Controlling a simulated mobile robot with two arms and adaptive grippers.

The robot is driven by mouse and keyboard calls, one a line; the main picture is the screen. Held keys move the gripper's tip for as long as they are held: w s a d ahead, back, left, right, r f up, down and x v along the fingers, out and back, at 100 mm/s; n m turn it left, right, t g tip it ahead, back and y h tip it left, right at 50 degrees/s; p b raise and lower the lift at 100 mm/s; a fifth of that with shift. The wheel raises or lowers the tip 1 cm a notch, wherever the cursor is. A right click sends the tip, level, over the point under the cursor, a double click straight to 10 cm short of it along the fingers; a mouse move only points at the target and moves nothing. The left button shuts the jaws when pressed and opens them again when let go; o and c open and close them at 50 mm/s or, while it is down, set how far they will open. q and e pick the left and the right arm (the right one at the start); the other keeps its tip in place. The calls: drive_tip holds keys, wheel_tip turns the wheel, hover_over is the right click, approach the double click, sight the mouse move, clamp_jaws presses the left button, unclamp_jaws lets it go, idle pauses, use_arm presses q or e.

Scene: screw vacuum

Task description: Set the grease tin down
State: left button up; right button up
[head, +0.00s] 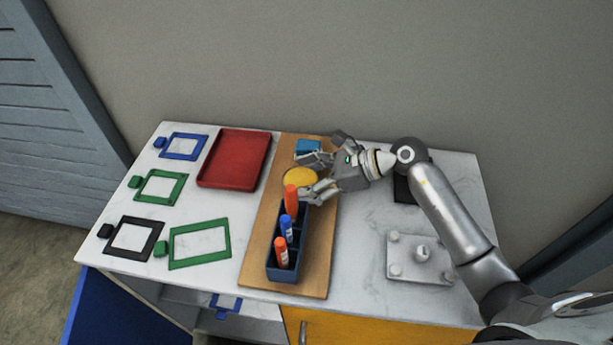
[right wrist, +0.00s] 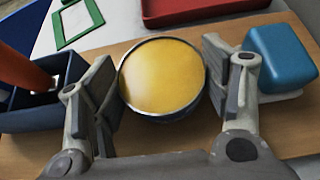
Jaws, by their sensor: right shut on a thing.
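The grease tin (head: 300,177) is round with a yellow top and a metal rim. It is over the wooden board (head: 262,218), between the blue holder and a small blue block. My right gripper (head: 306,179) is shut on the tin, with a finger on either side. In the right wrist view the tin (right wrist: 162,78) sits upright between the two fingers (right wrist: 163,88). Whether its base touches the board cannot be told. My left gripper is not in view.
A dark blue holder (head: 272,262) with orange and blue tubes stands close by the tin. The blue block (head: 308,146) is behind it. A red tray (head: 234,158) and several coloured frames lie to the left. A grey plate with knobs (head: 419,259) is at right.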

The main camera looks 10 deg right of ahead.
drive_tip(key=o, duration=0.8)
drive_tip(key=shift+f, duration=0.2)
drive_tip(key=o, duration=0.5)
drive_tip(key=shift+r, duration=0.1)
drive_tip(key=shift+c, duration=0.2)
